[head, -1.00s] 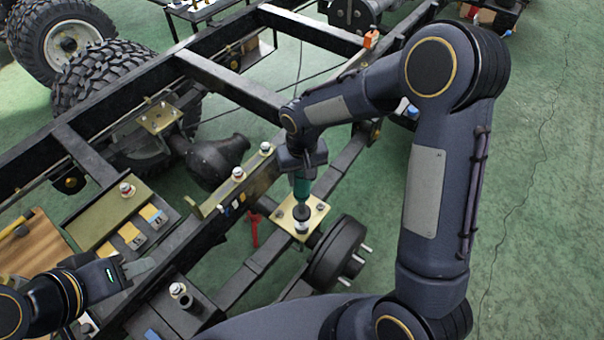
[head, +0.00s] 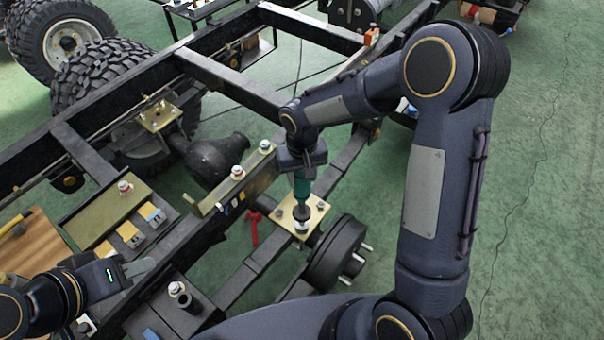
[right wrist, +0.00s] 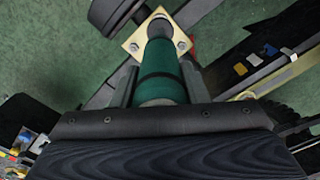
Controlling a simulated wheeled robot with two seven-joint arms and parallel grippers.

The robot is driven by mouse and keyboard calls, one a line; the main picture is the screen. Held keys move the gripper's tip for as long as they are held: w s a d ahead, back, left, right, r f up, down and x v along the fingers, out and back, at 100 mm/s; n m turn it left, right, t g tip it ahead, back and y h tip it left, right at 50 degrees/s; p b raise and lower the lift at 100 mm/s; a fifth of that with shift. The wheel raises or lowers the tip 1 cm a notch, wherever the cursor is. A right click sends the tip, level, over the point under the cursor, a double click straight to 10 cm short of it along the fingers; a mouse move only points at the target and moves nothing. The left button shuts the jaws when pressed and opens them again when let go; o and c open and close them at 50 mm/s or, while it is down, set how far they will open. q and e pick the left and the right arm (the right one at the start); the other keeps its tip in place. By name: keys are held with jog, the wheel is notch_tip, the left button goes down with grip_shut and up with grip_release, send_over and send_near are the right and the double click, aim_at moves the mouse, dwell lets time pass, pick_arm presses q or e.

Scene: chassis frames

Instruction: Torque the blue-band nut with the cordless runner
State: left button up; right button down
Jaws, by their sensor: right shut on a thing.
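My right gripper (head: 302,168) is shut on the green cordless runner (head: 302,188). The runner points down, its dark nose over a pale nut (head: 302,226) on the brass-coloured plate (head: 318,212). In the right wrist view the runner's green body (right wrist: 160,65) lies between the fingers, with its nose end at the plate (right wrist: 136,40). The nose covers most of the nut, and I cannot make out its band colour or whether the socket is seated. My left gripper (head: 140,267) is at the lower left, with no object seen in it; its finger gap is unclear.
Nuts with red bands stand on the olive tray (head: 113,205) and on the upright bracket (head: 206,207). Another nut (head: 177,289) stands near my left gripper. A dark hub with studs (head: 335,255) sits right beside the plate. Black frame rails (head: 225,80) cross the area.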

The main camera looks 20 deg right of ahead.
jog(key=shift+f+b, duration=0.5)
jog(key=shift+f, duration=0.1)
dwell(0.9)
jog(key=shift+s, duration=0.1)
dwell(1.7)
jog(key=shift+r, duration=0.15)
dwell(0.4)
jog(key=shift+r+p, duration=0.8)
jog(key=shift+r, duration=0.7)
notch_tip(320, 180, up, 5)
jog(key=p, duration=0.3)
jog(key=shift+p, duration=0.35)
